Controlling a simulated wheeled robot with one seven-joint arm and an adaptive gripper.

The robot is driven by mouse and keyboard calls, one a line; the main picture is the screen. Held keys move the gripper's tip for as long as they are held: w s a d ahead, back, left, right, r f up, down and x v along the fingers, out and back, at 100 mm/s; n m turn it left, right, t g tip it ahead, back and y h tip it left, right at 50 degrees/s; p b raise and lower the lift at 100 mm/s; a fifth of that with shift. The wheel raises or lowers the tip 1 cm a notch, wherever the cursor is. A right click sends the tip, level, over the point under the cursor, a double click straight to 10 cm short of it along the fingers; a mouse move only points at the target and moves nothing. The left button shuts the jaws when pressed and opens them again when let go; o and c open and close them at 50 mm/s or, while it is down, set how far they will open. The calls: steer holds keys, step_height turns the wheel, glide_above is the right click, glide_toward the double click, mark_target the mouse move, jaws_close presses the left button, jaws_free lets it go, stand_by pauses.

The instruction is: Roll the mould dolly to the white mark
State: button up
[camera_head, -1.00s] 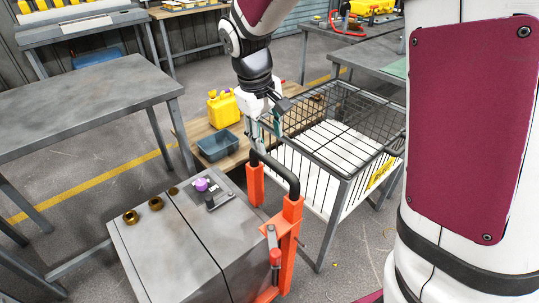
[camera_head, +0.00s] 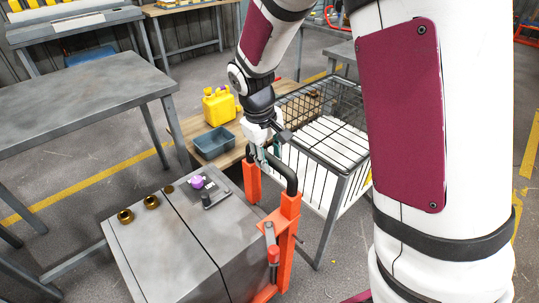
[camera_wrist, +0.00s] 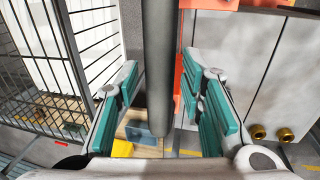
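The mould dolly carries a grey metal mould (camera_head: 165,245) with brass fittings and a purple knob on top. Its orange upright frame (camera_head: 289,225) has a black bar handle (camera_head: 292,180) at the top. My gripper (camera_head: 262,157) is at the far left end of this handle. In the wrist view the dark handle bar (camera_wrist: 160,70) runs between the two teal-padded fingers of my gripper (camera_wrist: 163,100). The fingers are apart, with narrow gaps visible beside the bar. No white mark on the floor can be made out.
A wire basket cart (camera_head: 325,130) stands close behind the handle. A low wooden bench with a blue tray (camera_head: 214,142) and a yellow jerry can (camera_head: 220,106) is behind the mould. A grey table (camera_head: 75,100) is at left. Open floor (camera_head: 335,275) lies at the lower right.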

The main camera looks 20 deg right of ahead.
jaws_close()
steer(key=shift+s+a+f+p, duration=0.15)
steer(key=shift+s+a, duration=0.15)
steer(key=shift+a, duration=0.35)
steer(key=shift+s+a+r+p, duration=0.15)
steer(key=shift+s+a, duration=0.1)
steer(key=shift+a, duration=0.35)
steer(key=shift+o, duration=2.2)
jaws_free()
steer(key=shift+s+a, duration=0.1)
steer(key=shift+a, duration=0.1)
steer(key=shift+d, duration=0.15)
step_height(320, 180, up, 12)
steer(key=a, duration=0.2)
steer(key=shift+s+f, duration=0.15)
steer(key=shift+s, duration=0.2)
steer(key=shift+a, duration=0.1)
